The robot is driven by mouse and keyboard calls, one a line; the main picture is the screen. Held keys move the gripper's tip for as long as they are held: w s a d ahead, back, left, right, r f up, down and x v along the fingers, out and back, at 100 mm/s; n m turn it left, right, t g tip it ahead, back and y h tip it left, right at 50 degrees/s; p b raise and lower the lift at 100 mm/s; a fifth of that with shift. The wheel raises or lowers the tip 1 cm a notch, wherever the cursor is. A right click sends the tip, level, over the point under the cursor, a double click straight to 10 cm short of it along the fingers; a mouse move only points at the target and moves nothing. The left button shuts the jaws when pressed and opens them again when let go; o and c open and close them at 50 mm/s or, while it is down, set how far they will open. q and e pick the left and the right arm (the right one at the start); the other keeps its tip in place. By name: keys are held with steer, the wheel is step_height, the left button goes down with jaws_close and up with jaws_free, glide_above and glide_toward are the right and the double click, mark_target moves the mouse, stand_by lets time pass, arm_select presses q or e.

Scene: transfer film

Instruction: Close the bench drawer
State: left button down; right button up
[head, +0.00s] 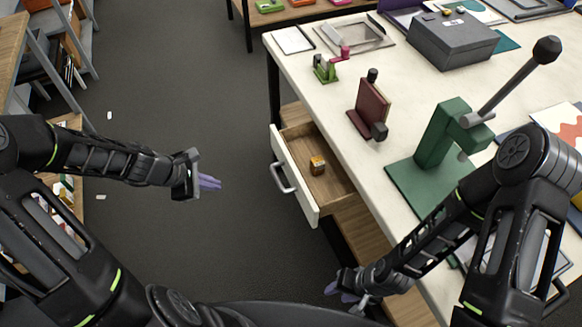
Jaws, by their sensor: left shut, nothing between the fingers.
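The bench drawer (293,179) stands open at the left side of the white-topped bench (420,100). It has a white front, a grey bar handle (284,178) and a wooden inside.
A green lever press (440,135), a dark red block tool (370,108), a small green and pink tool (327,67) and a dark grey box (452,40) stand on the bench. Shelves (45,60) are at the left. The floor (180,90) left of the drawer is mostly clear.

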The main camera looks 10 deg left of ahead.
arm_select(q)
steer(key=d+n, duration=0.1)
steer(key=d+r+n+h, duration=0.1)
steer(key=d, duration=0.1)
steer(key=d+r+n+h, duration=0.1)
steer(key=shift+w+d+r+n, duration=0.15)
steer(key=shift+w+d+n, duration=0.05)
steer(key=shift+d+n, duration=0.2)
arm_select(e)
steer(key=shift+d+f, duration=0.3)
steer(key=shift+d, duration=0.1)
steer(key=shift+f, duration=0.1)
